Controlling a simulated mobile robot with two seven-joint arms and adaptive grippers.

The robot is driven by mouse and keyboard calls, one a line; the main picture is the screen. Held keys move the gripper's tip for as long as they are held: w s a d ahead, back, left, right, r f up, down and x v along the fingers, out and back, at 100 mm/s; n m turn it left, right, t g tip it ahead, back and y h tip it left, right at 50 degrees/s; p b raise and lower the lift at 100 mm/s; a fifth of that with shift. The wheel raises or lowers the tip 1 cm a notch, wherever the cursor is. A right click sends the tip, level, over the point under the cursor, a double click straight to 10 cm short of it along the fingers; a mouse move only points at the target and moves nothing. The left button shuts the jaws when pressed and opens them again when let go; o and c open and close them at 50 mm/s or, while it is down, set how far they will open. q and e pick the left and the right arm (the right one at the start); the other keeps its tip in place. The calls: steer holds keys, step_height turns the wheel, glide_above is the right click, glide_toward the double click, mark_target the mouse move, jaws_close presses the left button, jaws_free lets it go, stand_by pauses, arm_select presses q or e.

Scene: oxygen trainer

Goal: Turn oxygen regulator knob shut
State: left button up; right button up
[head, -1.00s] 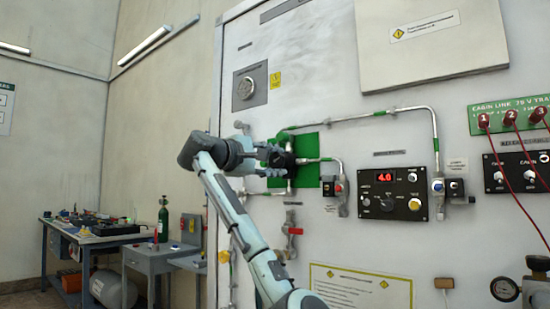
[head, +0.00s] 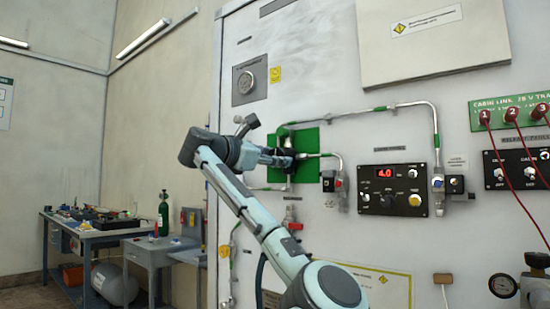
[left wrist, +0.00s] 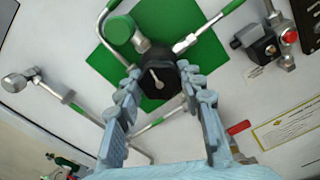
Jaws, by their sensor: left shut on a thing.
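The oxygen regulator knob (left wrist: 158,77) is black and faceted with a pale pointer mark on its face. It sits on a green square plate (left wrist: 202,52) on the white panel, with pipes joining it. My left gripper (left wrist: 160,85) is shut on the knob, one finger on each side, in the left wrist view. In the head view my left gripper (head: 278,157) reaches the green plate (head: 308,140) from the left and hides most of the knob. My right gripper is in neither view.
A control box (head: 392,190) with a red display reading 4.0 is right of the plate. A round gauge (head: 247,82) is up and left. Silver pipes run close around the knob. Red cables (head: 498,150) hang at the far right. A workbench (head: 95,232) stands at left.

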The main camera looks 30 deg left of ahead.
arm_select(q)
steer(key=shift+f+n, duration=0.1)
steer(key=shift+n, duration=1.1)
steer(key=o, duration=1.2)
steer(key=shift+c, duration=0.2)
steer(key=shift+s, duration=0.1)
steer(key=s, duration=1.1)
steer(key=shift+s+a, duration=0.4)
steer(key=shift+a, duration=0.05)
